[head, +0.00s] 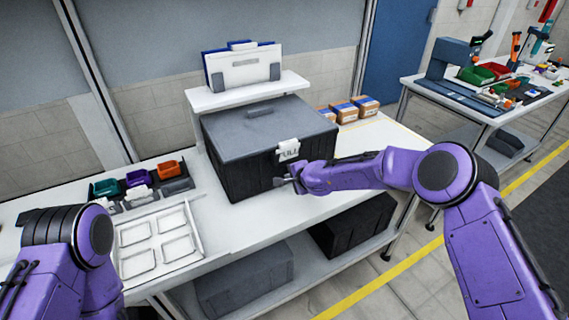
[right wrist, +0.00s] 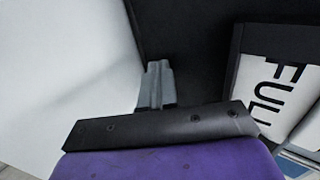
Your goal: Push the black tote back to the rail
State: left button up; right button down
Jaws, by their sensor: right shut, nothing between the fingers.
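The black tote (head: 240,160) stands upright on the white bench (head: 270,215), with a grey lid (head: 262,120) on top. A white tag (head: 288,150) reading FULL hangs on its front; the tag also shows in the right wrist view (right wrist: 275,90). My right gripper (head: 284,182) is shut and empty, low in front of the tote's front face. In the right wrist view its fingertips (right wrist: 157,72) point at the dark tote wall; I cannot tell whether they touch. I cannot make out a rail; the tote hides the bench behind it. My left gripper is out of the picture.
A white riser (head: 205,98) with a document holder (head: 243,70) stands behind the tote. Several small cartons (head: 355,108) sit to its right. Coloured bins (head: 138,179) and a white tray (head: 190,252) are to its left. Dark totes (head: 350,228) lie on the lower shelf.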

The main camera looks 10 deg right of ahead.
jog(key=shift+w+a+p, duration=0.2)
jog(key=shift+w+p, duration=0.25)
jog(key=shift+w, duration=0.25)
jog(key=shift+s+d+f+b, duration=0.2)
jog(key=shift+s+f+b, duration=0.15)
jog(key=shift+b, duration=0.15)
jog(key=s, duration=0.1)
jog(key=s+d+b, duration=0.1)
jog(key=s, duration=0.2)
jog(key=shift+d+r+b, duration=0.15)
jog(key=shift+d+b, duration=0.1)
jog(key=shift+b, duration=0.05)
jog(key=shift+s+d+r, duration=0.1)
jog(key=shift+s, duration=0.4)
